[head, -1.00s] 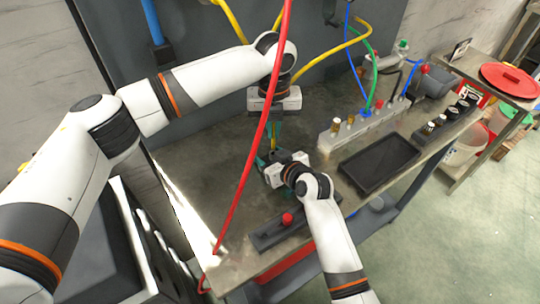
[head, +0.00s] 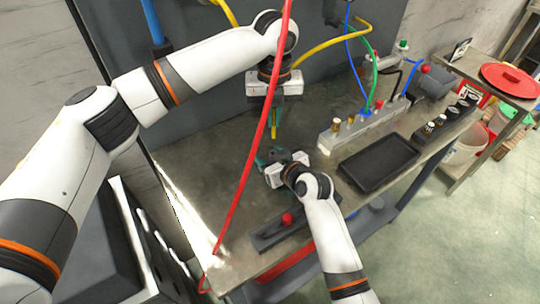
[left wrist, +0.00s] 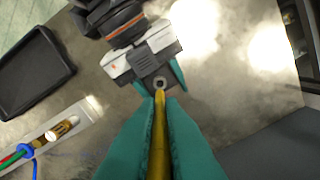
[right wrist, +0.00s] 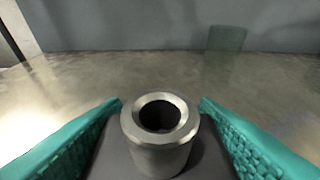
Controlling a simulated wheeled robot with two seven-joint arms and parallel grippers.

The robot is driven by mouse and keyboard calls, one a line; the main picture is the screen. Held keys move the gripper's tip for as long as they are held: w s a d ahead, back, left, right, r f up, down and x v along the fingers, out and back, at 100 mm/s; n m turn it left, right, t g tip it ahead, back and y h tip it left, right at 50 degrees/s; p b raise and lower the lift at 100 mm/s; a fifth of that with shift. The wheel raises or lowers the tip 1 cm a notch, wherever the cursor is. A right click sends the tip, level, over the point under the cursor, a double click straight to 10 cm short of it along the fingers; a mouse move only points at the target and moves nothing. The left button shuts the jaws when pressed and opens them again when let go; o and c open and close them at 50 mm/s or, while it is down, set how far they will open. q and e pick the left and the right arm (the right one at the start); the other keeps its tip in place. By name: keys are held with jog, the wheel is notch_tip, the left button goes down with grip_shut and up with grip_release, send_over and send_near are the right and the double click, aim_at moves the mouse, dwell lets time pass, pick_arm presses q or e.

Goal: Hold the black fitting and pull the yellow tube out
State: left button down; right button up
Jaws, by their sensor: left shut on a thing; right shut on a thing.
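The yellow tube (left wrist: 159,140) is clamped between the teal fingers of my left gripper (left wrist: 158,115). In the head view, my left gripper (head: 274,112) points down, and the tube's free end (head: 274,132) sticks out below it. My right gripper (head: 266,159) is lower and shut on the black fitting. In the right wrist view, the fitting's silver collar (right wrist: 160,150) sits between the right gripper's fingertips (right wrist: 161,105). Its round mouth is open with no tube in it. The fitting's collar also shows just beyond the tube's end in the left wrist view (left wrist: 160,82).
A black tray (head: 378,163) and a pale block with brass fittings and hoses (head: 350,130) lie right of my grippers. A red hose (head: 255,150) crosses the foreground. A dark plate with a red knob (head: 287,219) lies near the front edge.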

jog(key=o, duration=1.1)
jog(key=shift+s, duration=0.1)
jog(key=v, duration=1.1)
jog(key=shift+s+d+r, duration=0.1)
jog(key=shift+s+d, duration=0.15)
jog(key=shift+d, duration=0.05)
